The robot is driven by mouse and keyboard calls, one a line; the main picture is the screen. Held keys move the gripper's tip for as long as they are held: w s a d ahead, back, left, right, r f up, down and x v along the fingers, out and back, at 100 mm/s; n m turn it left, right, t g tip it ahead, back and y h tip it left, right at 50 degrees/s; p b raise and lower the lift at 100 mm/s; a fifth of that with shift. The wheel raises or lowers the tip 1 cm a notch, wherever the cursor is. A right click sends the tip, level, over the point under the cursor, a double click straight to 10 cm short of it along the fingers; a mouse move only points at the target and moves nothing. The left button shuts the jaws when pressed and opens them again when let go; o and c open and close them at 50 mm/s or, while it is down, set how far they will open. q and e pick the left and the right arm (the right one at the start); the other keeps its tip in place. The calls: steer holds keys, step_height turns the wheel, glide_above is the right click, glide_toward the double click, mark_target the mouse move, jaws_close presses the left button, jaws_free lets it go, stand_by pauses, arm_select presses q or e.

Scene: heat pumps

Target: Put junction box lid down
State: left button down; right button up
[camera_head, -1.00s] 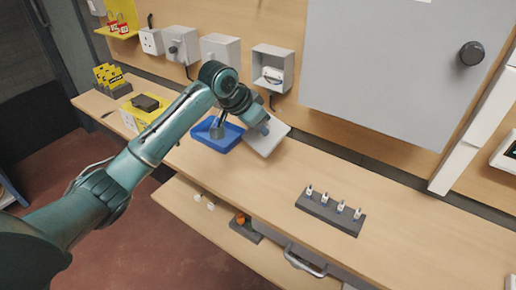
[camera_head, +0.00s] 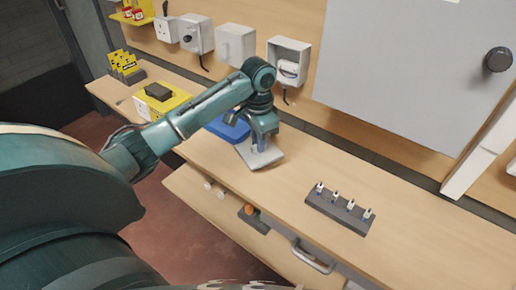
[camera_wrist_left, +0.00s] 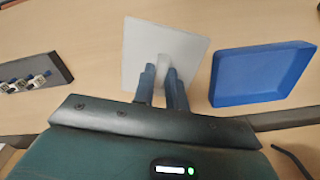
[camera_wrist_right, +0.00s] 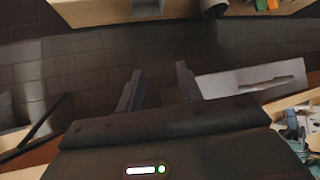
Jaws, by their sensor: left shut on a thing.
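The junction box lid is a light grey square plate (camera_head: 264,155) with a raised grip on its face. It also shows in the left wrist view (camera_wrist_left: 185,50). It lies nearly flat, at or just above the wooden workbench; I cannot tell whether it touches. My left gripper (camera_head: 260,143) points down and is shut on the lid's raised grip, seen between the fingers in the left wrist view (camera_wrist_left: 162,72). The open junction box (camera_head: 289,63) hangs on the wall behind. My right gripper (camera_wrist_right: 160,80) is open and empty, away from the bench top.
A blue tray (camera_wrist_left: 260,75) lies right beside the lid in the left wrist view. A dark rack with several small pieces (camera_head: 340,210) stands on the bench to the right. Bare bench (camera_head: 290,180) lies between rack and lid. A drawer below is pulled out (camera_head: 200,208).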

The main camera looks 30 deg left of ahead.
arm_select(q)
steer(key=shift+f, duration=1.7)
steer(key=shift+f, duration=0.15)
steer(key=c, duration=1.4)
jaws_free()
steer(key=shift+c, duration=0.2)
step_height(320, 180, up, 12)
